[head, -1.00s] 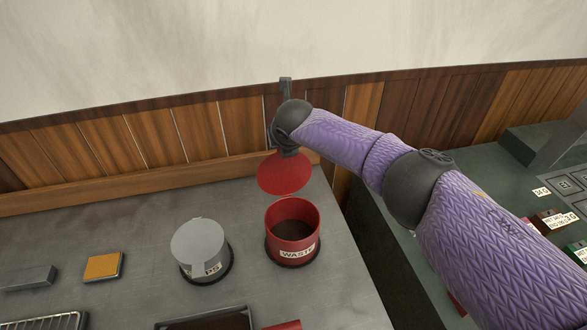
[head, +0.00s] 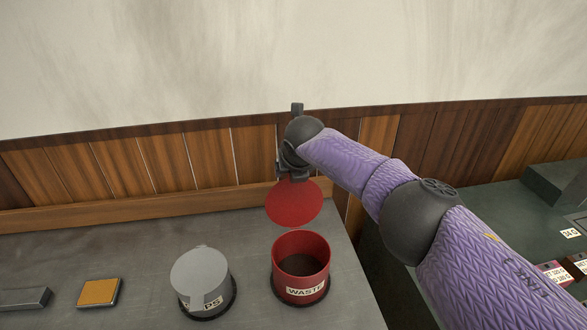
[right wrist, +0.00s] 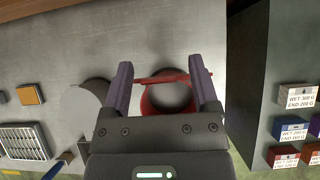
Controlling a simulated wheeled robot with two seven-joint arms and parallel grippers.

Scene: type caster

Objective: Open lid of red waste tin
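The red waste tin (head: 301,289) stands on the grey counter with its mouth uncovered and a dark inside showing. Its round red lid (head: 294,204) is raised behind the mouth, tilted up steeply. My right gripper (head: 287,174) is at the lid's upper edge, partly hidden by my wrist. In the right wrist view, the fingers of my right gripper (right wrist: 160,64) are spread wide. The lid (right wrist: 161,78) shows nearly edge-on as a thin red strip between them, with the tin (right wrist: 150,100) below. Contact between fingers and lid is unclear. My left gripper is out of view.
A grey lidded tin (head: 196,275) stands left of the waste tin. An orange-topped block (head: 99,292) and a grey bar (head: 24,298) lie farther left. Wood panelling (head: 160,166) backs the counter. Labelled boxes (right wrist: 296,96) stand on the right.

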